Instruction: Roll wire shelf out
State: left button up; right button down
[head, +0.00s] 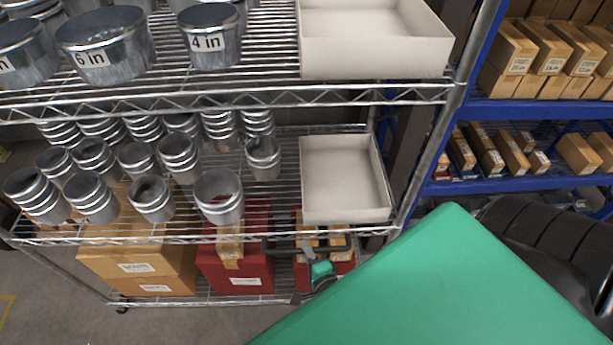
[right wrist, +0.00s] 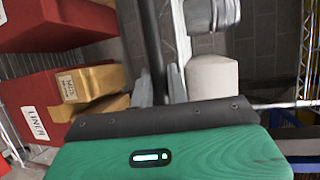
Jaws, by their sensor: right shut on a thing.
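The wire shelf (head: 150,238) is a chrome rack with several levels and a caster at its front left foot. A dark handle bar (head: 280,251) runs across its front, near the right side of the middle level. My right gripper (head: 312,252) is at this bar, in front of the red boxes. In the right wrist view, the fingers (right wrist: 160,88) are shut on the dark bar (right wrist: 150,35), which runs upright in that picture. My left gripper is not in view.
Metal duct rings (head: 152,198) and a cream tray (head: 345,180) stand on the middle level. Cardboard boxes (head: 138,262) and red boxes (head: 236,268) sit below. A blue rack (head: 490,110) with small boxes stands close on the right. Grey floor shows at lower left.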

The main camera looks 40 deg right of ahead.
jog(key=shift+s+a+f, duration=0.15)
jog(key=shift+f, duration=0.1)
jog(key=c, duration=1.6)
grip_release()
jog(key=shift+o, duration=1.2)
jog(key=shift+r, duration=0.15)
jog(key=b+v, duration=0.3)
jog(key=v, duration=1)
jog(key=shift+s, duration=0.35)
jog(key=shift+r, duration=0.15)
